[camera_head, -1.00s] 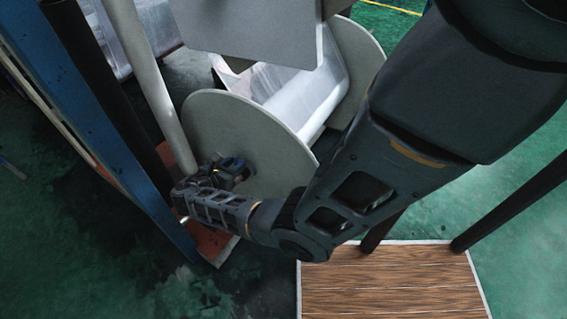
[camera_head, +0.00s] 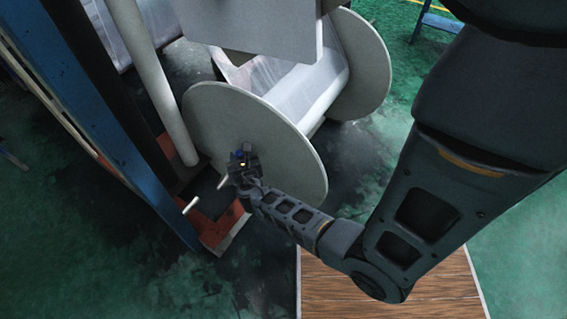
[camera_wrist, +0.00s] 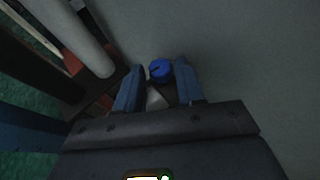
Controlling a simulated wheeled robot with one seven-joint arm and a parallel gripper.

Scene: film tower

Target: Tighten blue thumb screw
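The blue thumb screw (camera_wrist: 160,70) shows in the wrist view as a round blue knob in front of a grey disc (camera_wrist: 225,40). My gripper (camera_wrist: 159,82) has its two blue fingers apart, one on each side of the knob, with the knob near or just beyond the fingertips. I cannot tell whether either finger touches it. In the head view my gripper (camera_head: 240,160) is at the lower face of the large grey reel disc (camera_head: 210,115), and a small blue spot, likely the screw (camera_head: 239,154), shows at its tip.
A roll of clear film (camera_head: 310,90) lies between two grey discs. A pale upright pole (camera_head: 150,80) and a blue frame beam (camera_head: 110,130) stand to the left of my gripper. A wood-topped platform (camera_head: 330,285) lies below my arm. Green floor is open at the lower left.

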